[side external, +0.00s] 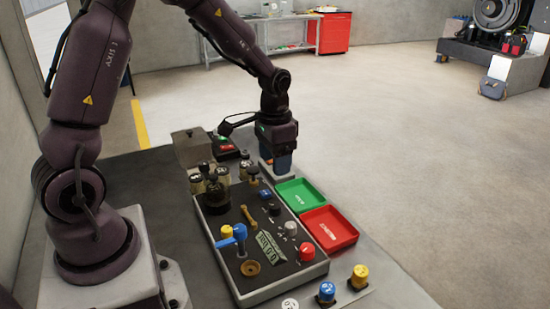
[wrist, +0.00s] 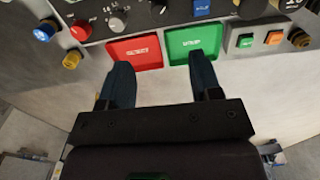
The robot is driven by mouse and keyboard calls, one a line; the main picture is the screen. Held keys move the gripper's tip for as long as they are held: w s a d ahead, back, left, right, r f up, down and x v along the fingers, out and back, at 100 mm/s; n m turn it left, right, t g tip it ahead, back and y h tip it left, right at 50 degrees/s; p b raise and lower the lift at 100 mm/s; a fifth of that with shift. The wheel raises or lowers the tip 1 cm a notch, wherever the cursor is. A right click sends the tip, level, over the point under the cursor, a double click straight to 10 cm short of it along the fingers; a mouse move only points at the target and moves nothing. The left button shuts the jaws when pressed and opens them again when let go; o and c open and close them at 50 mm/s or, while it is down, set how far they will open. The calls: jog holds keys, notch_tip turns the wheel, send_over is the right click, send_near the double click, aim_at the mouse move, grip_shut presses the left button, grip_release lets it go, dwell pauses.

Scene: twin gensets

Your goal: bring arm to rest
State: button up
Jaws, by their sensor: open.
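My gripper (side external: 281,162) hangs over the far side of the bench, beyond the green tray. In the wrist view its two dark blue fingers (wrist: 160,63) are spread apart, with only bare grey surface and tray edges between them. It holds nothing. My arm is raised and bent over the panel, with the gripper pointing down.
A green tray (side external: 301,194) and a red tray (side external: 331,229) lie beside a control panel (side external: 290,274) with knobs, a blue-handled valve and gauges. A button box (wrist: 260,39) with green and orange buttons stands near the gripper. A red cabinet (side external: 335,32) is far behind.

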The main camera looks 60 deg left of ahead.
jog(key=s+d+r+t, duration=0.2)
jog(key=s+d+r, duration=0.2)
jog(key=s+r, duration=0.4)
jog(key=s+d+r+t, duration=0.3)
jog(key=s+d+r, duration=0.2)
jog(key=s+r, duration=0.3)
jog(key=shift+s+r+t, duration=0.2)
jog(key=shift+r+t, duration=0.1)
jog(key=shift+r, duration=0.35)
jog(key=shift+d, duration=0.1)
dwell(0.8)
